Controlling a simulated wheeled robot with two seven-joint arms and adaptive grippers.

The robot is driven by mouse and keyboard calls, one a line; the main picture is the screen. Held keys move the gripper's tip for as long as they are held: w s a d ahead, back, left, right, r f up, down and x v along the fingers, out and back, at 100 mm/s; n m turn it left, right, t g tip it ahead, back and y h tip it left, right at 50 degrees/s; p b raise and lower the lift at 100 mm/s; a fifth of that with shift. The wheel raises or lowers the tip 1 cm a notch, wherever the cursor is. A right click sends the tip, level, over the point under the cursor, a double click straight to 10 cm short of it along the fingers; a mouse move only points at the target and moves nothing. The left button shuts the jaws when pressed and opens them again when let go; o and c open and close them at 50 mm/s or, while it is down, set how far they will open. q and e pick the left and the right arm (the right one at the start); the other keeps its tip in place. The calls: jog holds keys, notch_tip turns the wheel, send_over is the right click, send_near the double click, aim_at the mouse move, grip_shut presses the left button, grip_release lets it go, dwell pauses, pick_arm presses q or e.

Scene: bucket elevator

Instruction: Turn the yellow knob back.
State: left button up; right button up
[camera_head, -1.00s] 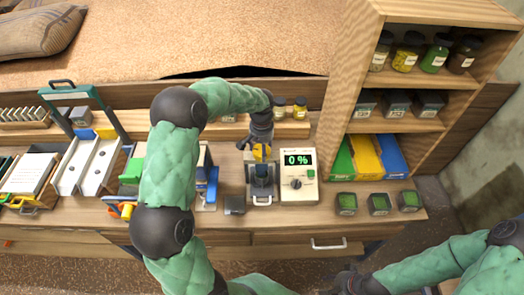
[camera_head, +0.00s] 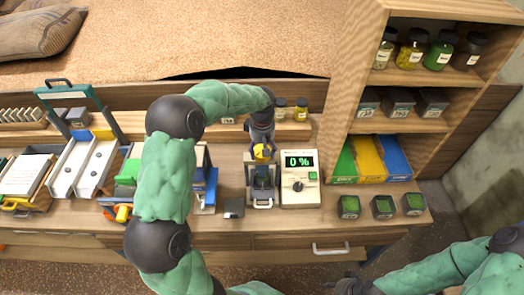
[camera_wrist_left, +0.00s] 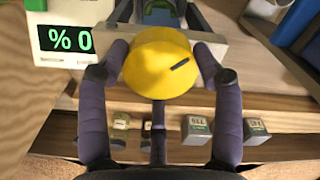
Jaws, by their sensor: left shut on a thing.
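The yellow knob (camera_wrist_left: 160,62) is round with a dark slot mark on its face. In the left wrist view it sits between the two fingers of my left gripper (camera_wrist_left: 160,75), which is shut on it. In the head view the yellow knob (camera_head: 262,152) shows at the top of a small grey device (camera_head: 262,182), with my left gripper (camera_head: 262,138) coming onto it from behind. The meter box (camera_head: 300,178) beside it reads 0 %. My right gripper (camera_head: 348,285) is at the bottom edge, and its fingers are not clear.
A wooden shelf (camera_head: 350,90) with jars and boxes stands to the right. Several green-topped tins (camera_head: 383,206) sit on the bench right of the meter. A dark small box (camera_head: 233,207) lies left of the device. White channels (camera_head: 85,160) stand at left.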

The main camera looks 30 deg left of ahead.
pick_arm(q)
jog(key=n, duration=0.3)
jog(key=n+b, duration=0.1)
jog(key=shift+s+d+f, duration=0.15)
jog(key=shift+d+f, duration=0.1)
jog(key=n, duration=0.5)
jog(key=shift+b, duration=0.35)
jog(key=o, duration=1.1)
jog(key=shift+w+d+r, duration=0.1)
jog(key=shift+w, duration=0.1)
jog(key=shift+o, duration=0.2)
jog(key=shift+w+d+r, duration=0.1)
jog(key=shift+a, duration=0.2)
jog(key=shift+r, duration=0.15)
notch_tip(320, 180, up, 12)
